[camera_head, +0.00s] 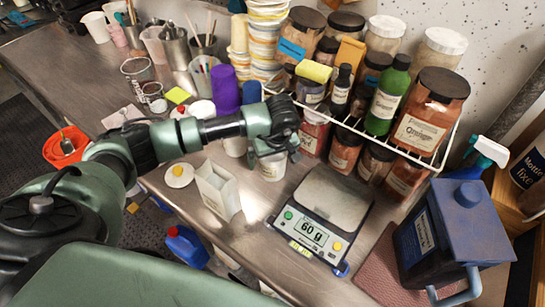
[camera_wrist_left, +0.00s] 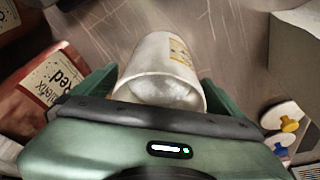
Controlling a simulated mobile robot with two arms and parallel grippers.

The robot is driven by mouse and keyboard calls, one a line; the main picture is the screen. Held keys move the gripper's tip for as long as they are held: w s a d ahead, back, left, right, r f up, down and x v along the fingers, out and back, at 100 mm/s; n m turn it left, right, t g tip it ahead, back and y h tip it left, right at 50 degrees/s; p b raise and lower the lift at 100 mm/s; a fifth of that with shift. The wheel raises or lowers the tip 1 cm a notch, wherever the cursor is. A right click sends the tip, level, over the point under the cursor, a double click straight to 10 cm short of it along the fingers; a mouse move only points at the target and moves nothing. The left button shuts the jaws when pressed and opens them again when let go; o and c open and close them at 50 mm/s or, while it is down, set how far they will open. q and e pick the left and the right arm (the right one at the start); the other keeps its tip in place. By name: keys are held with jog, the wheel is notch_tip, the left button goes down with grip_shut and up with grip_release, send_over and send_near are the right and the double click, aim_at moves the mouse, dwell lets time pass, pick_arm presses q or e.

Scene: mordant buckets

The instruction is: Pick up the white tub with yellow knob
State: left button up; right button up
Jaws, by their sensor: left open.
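A small white round piece with a yellow knob (camera_head: 178,172) lies on the metal bench left of the white box. It also shows in the left wrist view (camera_wrist_left: 289,124), at the right edge beside a similar white piece with a blue knob (camera_wrist_left: 279,148). My left gripper (camera_head: 273,155) points down at the bench behind the scale. In the left wrist view its two green fingers (camera_wrist_left: 155,90) are open, one on each side of a white cylindrical tub (camera_wrist_left: 165,65) with a yellow-printed label. No knob shows on this tub. I cannot tell whether the fingers touch it.
A white open box (camera_head: 218,192) stands left of the gripper. A scale (camera_head: 325,210) reading 60 g is in front. A wire rack of jars (camera_head: 430,158) is behind and right. A purple cup (camera_head: 224,88) and stacked tubs (camera_head: 266,40) stand close behind my arm.

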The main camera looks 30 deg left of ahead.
pick_arm(q)
jog(key=shift+w+a+f, duration=0.1)
jog(key=shift+w+f, duration=0.05)
jog(key=shift+f, duration=0.55)
jog(key=shift+r, duration=0.1)
jog(key=c, duration=1.6)
